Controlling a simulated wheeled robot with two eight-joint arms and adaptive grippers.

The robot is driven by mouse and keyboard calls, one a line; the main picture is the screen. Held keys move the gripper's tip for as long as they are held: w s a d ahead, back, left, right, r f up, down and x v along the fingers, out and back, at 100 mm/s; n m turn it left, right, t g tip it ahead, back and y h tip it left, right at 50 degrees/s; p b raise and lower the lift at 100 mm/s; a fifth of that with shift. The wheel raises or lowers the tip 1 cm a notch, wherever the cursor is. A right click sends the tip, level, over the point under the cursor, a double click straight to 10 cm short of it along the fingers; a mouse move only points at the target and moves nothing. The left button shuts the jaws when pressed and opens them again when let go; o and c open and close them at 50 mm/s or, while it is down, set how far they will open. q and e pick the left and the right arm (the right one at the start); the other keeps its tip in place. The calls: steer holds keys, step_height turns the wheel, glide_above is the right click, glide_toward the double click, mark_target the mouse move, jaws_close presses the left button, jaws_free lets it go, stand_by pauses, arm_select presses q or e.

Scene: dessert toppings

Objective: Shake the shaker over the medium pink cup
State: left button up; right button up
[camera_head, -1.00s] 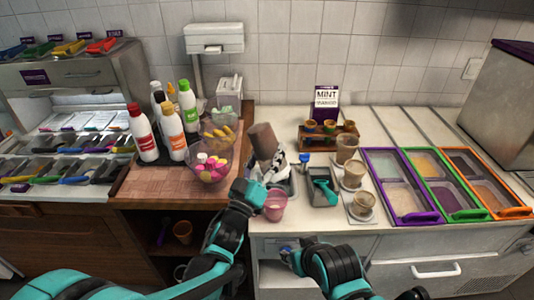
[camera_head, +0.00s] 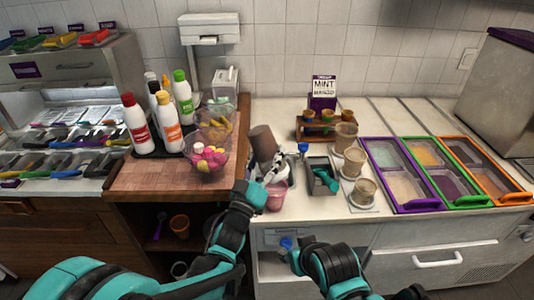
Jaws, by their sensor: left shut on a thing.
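A brown cylindrical shaker (camera_head: 262,142) is tilted, its brown end pointing up and left. My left gripper (camera_head: 272,166) is shut on it, and its black and white fingers hide the shaker's lower part. The pink cup (camera_head: 277,197) stands on the counter just below the gripper. The gripper and wrist cover part of the cup's rim, and its contents cannot be seen. My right gripper (camera_head: 289,246) is low in front of the counter's cabinet, away from the cup; its fingers are too small and hidden to read.
A glass bowl of colourful sweets (camera_head: 208,158) and several sauce bottles (camera_head: 168,122) stand on the wooden board at left. A dark bin with a teal scoop (camera_head: 322,178) and beige cups (camera_head: 365,190) stand close right of the pink cup. Framed topping trays (camera_head: 398,205) lie farther right.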

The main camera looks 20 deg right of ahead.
mark_target(266, 135)
arm_select(q)
steer(key=shift+r, duration=0.15)
stand_by(0.4)
steer(key=shift+r+p, duration=2.95)
steer(key=shift+r, duration=0.7)
steer(key=shift+f, duration=0.15)
step_height(266, 135, down, 8)
steer(key=b, duration=0.6)
steer(key=shift+r, duration=0.25)
